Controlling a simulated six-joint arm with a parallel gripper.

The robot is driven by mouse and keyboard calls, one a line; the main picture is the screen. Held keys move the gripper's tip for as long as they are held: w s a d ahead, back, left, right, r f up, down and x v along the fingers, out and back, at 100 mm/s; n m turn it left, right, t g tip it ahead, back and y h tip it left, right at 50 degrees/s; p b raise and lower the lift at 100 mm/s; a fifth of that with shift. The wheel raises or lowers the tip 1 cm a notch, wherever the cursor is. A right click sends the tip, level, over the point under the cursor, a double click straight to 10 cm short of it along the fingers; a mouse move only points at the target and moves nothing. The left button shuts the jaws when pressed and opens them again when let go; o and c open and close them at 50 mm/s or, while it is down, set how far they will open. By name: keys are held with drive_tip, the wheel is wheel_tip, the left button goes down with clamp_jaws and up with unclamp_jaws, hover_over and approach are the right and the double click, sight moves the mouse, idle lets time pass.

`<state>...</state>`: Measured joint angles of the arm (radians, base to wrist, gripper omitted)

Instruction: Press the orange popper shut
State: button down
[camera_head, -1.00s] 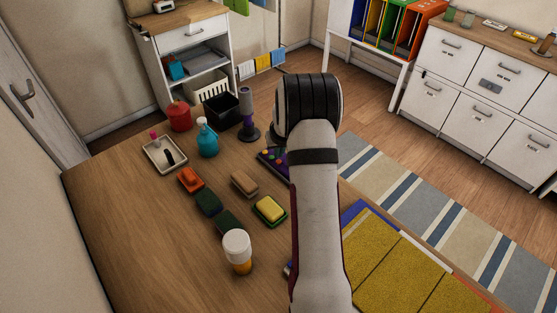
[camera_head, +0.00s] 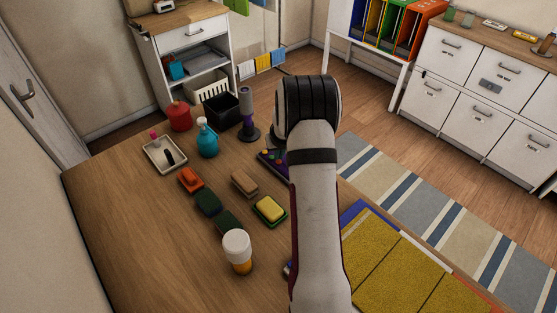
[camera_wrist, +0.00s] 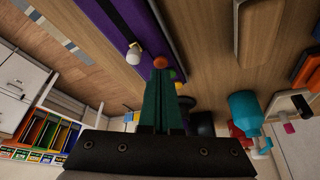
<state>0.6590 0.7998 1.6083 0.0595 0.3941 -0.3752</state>
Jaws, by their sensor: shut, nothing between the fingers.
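The purple popper board (camera_head: 265,157) lies on the table, partly hidden by my arm in the head view. Small coloured knobs show on it there. In the wrist view the purple board (camera_wrist: 143,18) runs across the top, and an orange popper (camera_wrist: 160,62) sits just beyond my fingertips, close to its edge. A white knob (camera_wrist: 134,54) is to its left. My gripper (camera_wrist: 163,76) is shut and empty, its green fingers pointing at the orange popper. I cannot tell whether they touch it. The head view hides my gripper behind the arm.
Near the board stand a purple-grey post (camera_head: 247,112), a black bin (camera_head: 221,109) and a blue bottle (camera_head: 207,138). A brown block (camera_head: 244,183) and a yellow sponge in a green dish (camera_head: 269,210) lie left of my arm. The table's left front is clear.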

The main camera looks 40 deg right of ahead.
sight(279, 162)
drive_tip(key=shift+f, duration=0.6)
idle(0.5)
drive_tip(key=shift+r, duration=3.5)
drive_tip(key=s+a+r+g+y, duration=0.1)
drive_tip(key=s+a+r, duration=0.35)
drive_tip(key=a, duration=0.55)
drive_tip(key=s+a+r+y, duration=0.1)
drive_tip(key=s+a+r, duration=0.3)
drive_tip(key=a, duration=0.6)
drive_tip(key=s+a+r+g+y, duration=0.1)
drive_tip(key=s+a, duration=0.6)
drive_tip(key=s, duration=0.3)
drive_tip(key=s+a+r+g+y, duration=0.1)
drive_tip(key=s+a+g, duration=0.1)
drive_tip(key=s+a, duration=0.6)
drive_tip(key=s, duration=0.3)
drive_tip(key=shift+s+r, duration=0.15)
drive_tip(key=shift+s, duration=0.1)
